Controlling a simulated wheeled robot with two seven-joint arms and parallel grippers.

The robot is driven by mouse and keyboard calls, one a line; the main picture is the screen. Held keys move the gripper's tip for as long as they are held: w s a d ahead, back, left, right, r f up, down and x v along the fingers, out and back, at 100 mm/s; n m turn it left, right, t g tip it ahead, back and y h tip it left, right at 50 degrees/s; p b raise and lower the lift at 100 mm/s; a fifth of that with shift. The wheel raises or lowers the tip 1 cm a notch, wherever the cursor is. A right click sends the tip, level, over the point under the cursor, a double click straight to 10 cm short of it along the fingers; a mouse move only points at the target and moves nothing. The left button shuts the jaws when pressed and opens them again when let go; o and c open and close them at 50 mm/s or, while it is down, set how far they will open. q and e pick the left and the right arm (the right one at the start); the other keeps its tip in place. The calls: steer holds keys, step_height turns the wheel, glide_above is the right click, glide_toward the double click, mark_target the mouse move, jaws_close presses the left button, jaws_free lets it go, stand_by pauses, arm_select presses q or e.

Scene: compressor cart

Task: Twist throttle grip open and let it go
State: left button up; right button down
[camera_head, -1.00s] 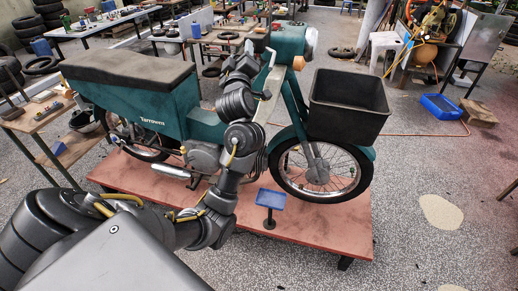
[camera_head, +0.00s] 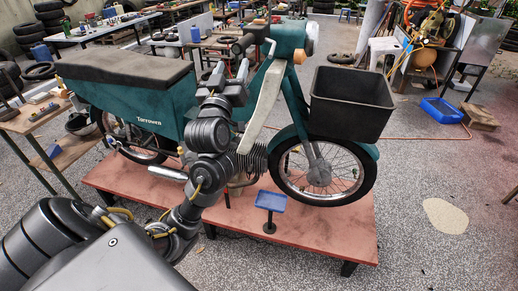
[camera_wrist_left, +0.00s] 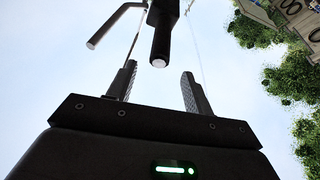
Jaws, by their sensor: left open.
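The teal motorcycle (camera_head: 145,100) stands on a low red platform (camera_head: 320,222). Its throttle grip (camera_head: 243,43) is a dark cylinder at the handlebar, left of the teal headlamp housing. In the left wrist view the grip (camera_wrist_left: 161,38) hangs down with its pale end toward me, beside a thin bent lever (camera_wrist_left: 112,24). My left gripper (camera_head: 229,72) is just below and nearer than the grip in the head view. Its two fingers are spread and empty, and the wrist view shows the grip's end beyond the gap between the fingertips (camera_wrist_left: 158,85). My right gripper is out of view.
A black basket (camera_head: 350,104) sits over the front wheel. A small blue-topped stand (camera_head: 271,201) is on the platform's near side. A workbench (camera_head: 38,118) stands at the left. The floor at the right is mostly clear, with a pale patch (camera_head: 446,216).

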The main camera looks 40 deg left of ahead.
arm_select(q)
steer(key=w+d+f+m+g+h, duration=0.1)
steer(key=w+f, duration=0.3)
steer(key=f, duration=1)
steer(key=w+f+m+g+h, duration=0.2)
steer(key=w+f+m+g, duration=0.1)
steer(key=f, duration=1.2)
steer(key=shift+w+d+f+m+g, duration=0.15)
steer(key=shift+w+d+m+g, duration=0.3)
steer(key=shift+w, duration=0.7)
steer(key=shift+a, duration=0.1)
step_height(320, 180, up, 10)
steer(key=t, duration=0.2)
steer(key=n+t+y+p, duration=0.3)
steer(key=n+p, duration=0.2)
glide_toward(244, 37)
steer(key=x, duration=0.6)
steer(key=shift+a, duration=0.15)
steer(key=shift+w+a, duration=0.25)
steer(key=shift+w, duration=0.3)
